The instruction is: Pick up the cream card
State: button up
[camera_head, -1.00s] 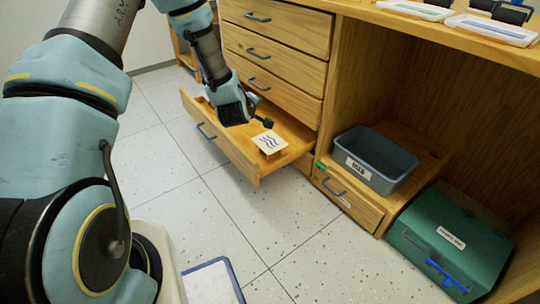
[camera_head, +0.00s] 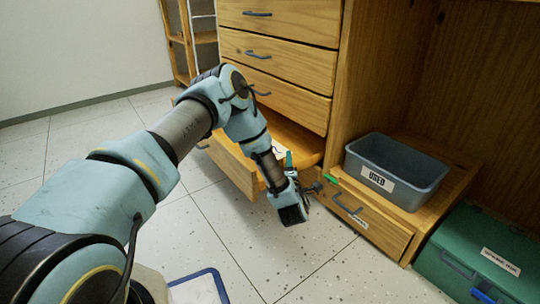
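The cream card (camera_head: 278,148) is mostly hidden behind my arm. Only a pale sliver of it shows, over the pulled-out bottom drawer (camera_head: 228,163). My gripper (camera_head: 306,194) hangs in front of the drawer's right front corner, lower in the picture than the card. It looks apart from the card, with no card seen in it. Its fingers are small and dark, and I cannot tell whether they are open or shut.
A grey bin (camera_head: 412,188) labelled USED stands on a low wooden unit with a closed drawer (camera_head: 365,212), right of my gripper. A green box (camera_head: 478,262) sits at the lower right. A blue-edged white tray (camera_head: 198,289) lies bottom centre. The speckled floor between is clear.

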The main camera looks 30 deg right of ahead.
jog(key=b+x, duration=0.1)
jog(key=x, duration=0.1)
jog(key=b+x, duration=0.1)
jog(key=x, duration=0.1)
jog(key=b+x, duration=0.1)
jog(key=x, duration=0.1)
jog(key=shift+w+r, duration=0.2)
jog(key=shift+r, duration=0.05)
grip_shut()
dwell(0.4)
